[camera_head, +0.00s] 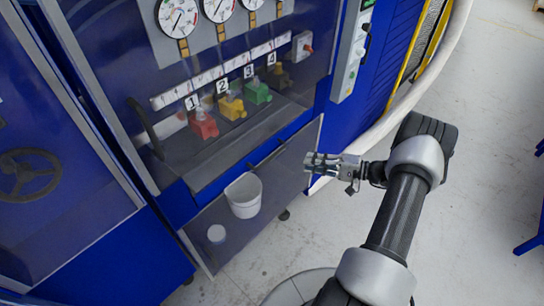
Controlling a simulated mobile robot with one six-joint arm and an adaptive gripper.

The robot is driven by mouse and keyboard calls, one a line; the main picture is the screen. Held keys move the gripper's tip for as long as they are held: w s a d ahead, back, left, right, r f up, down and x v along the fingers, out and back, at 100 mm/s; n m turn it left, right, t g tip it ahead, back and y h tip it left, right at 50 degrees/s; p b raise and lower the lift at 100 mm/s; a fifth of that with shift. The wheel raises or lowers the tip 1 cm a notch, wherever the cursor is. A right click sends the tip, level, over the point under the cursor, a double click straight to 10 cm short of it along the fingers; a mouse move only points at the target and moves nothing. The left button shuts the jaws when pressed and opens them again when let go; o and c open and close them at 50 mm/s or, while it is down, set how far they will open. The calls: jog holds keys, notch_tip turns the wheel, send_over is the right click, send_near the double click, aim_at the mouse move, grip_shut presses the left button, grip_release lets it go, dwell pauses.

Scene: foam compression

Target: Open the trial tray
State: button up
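A grey panel (280,192), which looks like the trial tray, is at the lower front of the blue machine. It has a dark handle (266,157) at its upper edge. My gripper (307,162) points left at the panel's right edge, to the right of the handle. Nothing is visible in it. Its finger gap is too small to judge, and contact with the panel cannot be told.
Above, behind glass, are red (203,124), yellow (232,106), green (257,92) and dark (281,77) numbered valves under gauges (178,17). A dark door handle (146,128) is at left. A pale hose (372,134) runs behind my arm.

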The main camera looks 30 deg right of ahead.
aim_at(272, 156)
jog(key=b+x, duration=0.1)
jog(key=x, duration=1.4)
jog(key=shift+w+a+f+b, duration=0.1)
jog(key=shift+w+f+b, duration=0.1)
jog(key=shift+b, duration=0.1)
jog(key=shift+s, duration=0.1)
grip_shut()
